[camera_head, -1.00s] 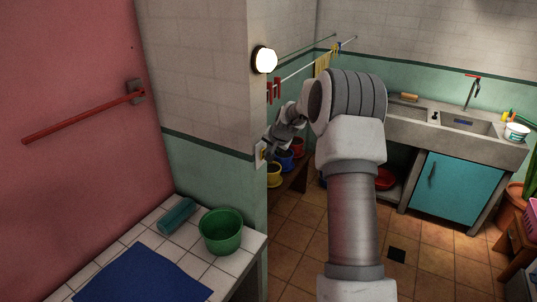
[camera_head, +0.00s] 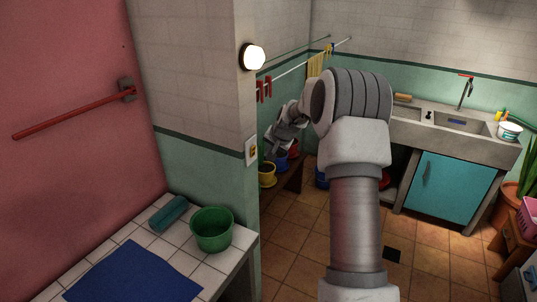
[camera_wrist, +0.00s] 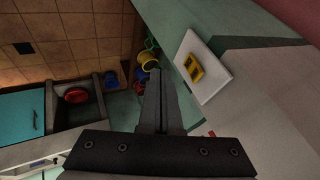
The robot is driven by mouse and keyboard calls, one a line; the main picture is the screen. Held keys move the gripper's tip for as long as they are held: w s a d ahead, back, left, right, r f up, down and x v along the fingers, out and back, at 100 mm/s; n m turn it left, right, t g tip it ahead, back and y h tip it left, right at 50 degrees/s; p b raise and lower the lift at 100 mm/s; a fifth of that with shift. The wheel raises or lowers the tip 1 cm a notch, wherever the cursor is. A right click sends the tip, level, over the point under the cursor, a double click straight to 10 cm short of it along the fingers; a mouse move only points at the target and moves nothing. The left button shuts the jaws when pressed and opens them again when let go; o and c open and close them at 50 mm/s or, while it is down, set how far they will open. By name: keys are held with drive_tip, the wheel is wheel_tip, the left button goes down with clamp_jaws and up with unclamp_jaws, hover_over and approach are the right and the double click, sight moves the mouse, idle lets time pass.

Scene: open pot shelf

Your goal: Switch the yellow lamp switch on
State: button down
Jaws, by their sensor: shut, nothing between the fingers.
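The yellow lamp switch (camera_head: 253,151) sits on a white plate on the end face of the tiled wall, and it also shows in the wrist view (camera_wrist: 194,68). The round wall lamp (camera_head: 254,57) above it is lit. My gripper (camera_head: 270,151) is to the right of the switch, with a gap between them. In the wrist view my gripper's fingers (camera_wrist: 156,80) are together and empty, pointing past the left side of the switch plate without touching it.
A white tiled counter (camera_head: 236,252) with a green bucket (camera_head: 212,230), a teal roll (camera_head: 168,214) and a blue cloth (camera_head: 135,272) stands at the lower left. Pots stand on a low shelf beyond the wall. Tiled floor (camera_head: 290,245) is open right of the counter.

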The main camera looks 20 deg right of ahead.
drive_tip(key=b+v, duration=0.1)
drive_tip(key=v, duration=0.8)
drive_tip(key=shift+s+d, duration=0.25)
drive_tip(key=shift+s, duration=0.25)
drive_tip(key=s+a+r+n+g+b, duration=0.1)
drive_tip(key=s+a+r+n, duration=0.15)
drive_tip(key=s+a, duration=0.45)
drive_tip(key=s+a+r+n+g+b, duration=0.1)
drive_tip(key=s+a+r+n, duration=0.1)
drive_tip(key=s+a+n, duration=0.4)
drive_tip(key=s+a, duration=0.3)
drive_tip(key=s, duration=0.8)
drive_tip(key=s+a+r+p, duration=0.1)
drive_tip(key=s+a, duration=0.2)
drive_tip(key=s, duration=0.9)
drive_tip(key=shift+s+a+n, duration=0.25)
drive_tip(key=shift+s+n, duration=0.1)
drive_tip(key=shift+n, duration=0.1)
